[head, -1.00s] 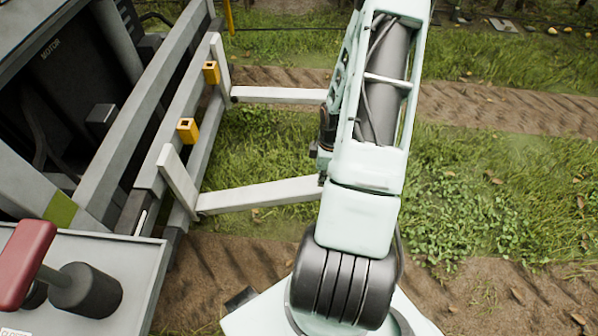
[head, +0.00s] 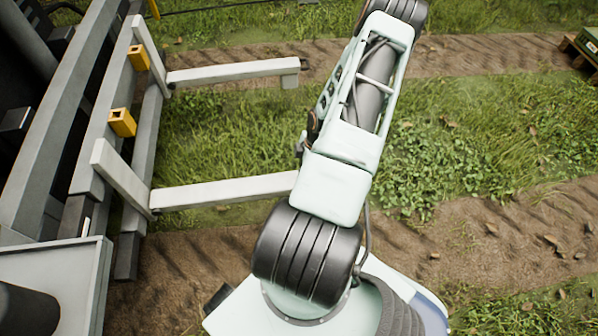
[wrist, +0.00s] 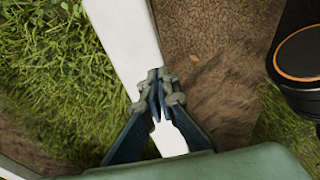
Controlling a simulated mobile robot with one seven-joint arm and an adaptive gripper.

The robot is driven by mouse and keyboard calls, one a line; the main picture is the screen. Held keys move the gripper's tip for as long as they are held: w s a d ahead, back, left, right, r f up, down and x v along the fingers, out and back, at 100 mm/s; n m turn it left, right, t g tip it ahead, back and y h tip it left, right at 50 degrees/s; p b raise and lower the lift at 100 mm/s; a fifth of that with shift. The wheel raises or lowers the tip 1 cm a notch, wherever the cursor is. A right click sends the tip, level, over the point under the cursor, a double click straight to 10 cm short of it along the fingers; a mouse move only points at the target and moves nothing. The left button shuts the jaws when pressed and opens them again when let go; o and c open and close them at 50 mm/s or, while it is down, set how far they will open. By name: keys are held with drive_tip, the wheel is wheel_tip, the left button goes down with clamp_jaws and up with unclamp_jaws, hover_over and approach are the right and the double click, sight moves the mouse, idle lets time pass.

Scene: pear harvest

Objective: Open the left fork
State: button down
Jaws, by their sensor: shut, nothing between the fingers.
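Two white forks reach right from the grey carriage of a machine in the head view: a far fork (head: 235,72) and a near fork (head: 225,192). I cannot tell which is the left one. Both stand apart from each other, with grass between them. Small orange blocks (head: 137,57) (head: 122,122) sit on the carriage beside the fork uprights. In the wrist view my gripper (wrist: 163,92) is shut and empty, its fingertips in front of a white bar (wrist: 126,35), probably a fork. Contact cannot be told. My gripper does not show in the head view.
The machine's grey carriage rails (head: 95,150) fill the left side. Grass (head: 440,150) and brown dirt tracks (head: 500,235) lie open to the right. A green crate on a wooden pallet (head: 588,45) stands at the far right edge.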

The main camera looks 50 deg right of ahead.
drive_tip(key=shift+s+d+f+b, duration=0.15)
drive_tip(key=shift+f+b, duration=0.3)
drive_tip(key=shift+f, duration=0.95)
drive_tip(key=shift+d+r, duration=0.1)
drive_tip(key=shift+d, duration=0.05)
